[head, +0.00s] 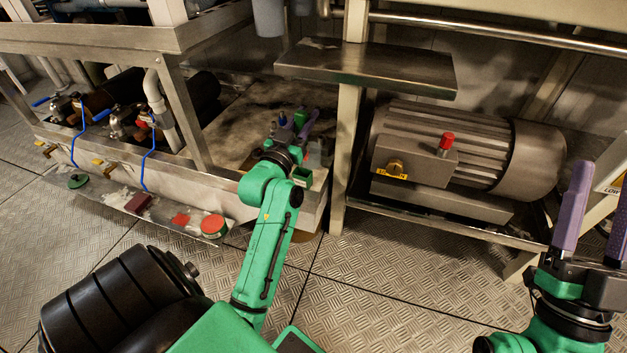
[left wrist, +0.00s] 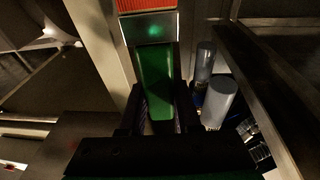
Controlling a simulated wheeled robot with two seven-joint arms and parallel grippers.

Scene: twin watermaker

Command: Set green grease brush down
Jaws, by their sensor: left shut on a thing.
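The green grease brush (left wrist: 154,85) fills the middle of the left wrist view. Its green handle is between my left fingers, with a metal band and orange-red bristles beyond. In the head view a small green part of it (head: 301,117) shows at my left gripper (head: 297,128), which is shut on it over the recessed bay beneath the frame. I cannot tell whether the brush touches a surface. My right gripper (head: 594,215) is at the lower right, its purple fingers apart and empty.
Two grey cylinders (left wrist: 218,100) stand close beside the brush in the left wrist view. A metal shelf (head: 368,70) and a post (head: 346,150) are right of my left gripper. A motor (head: 470,150) lies further right. A ledge (head: 120,196) with red and green pieces is left.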

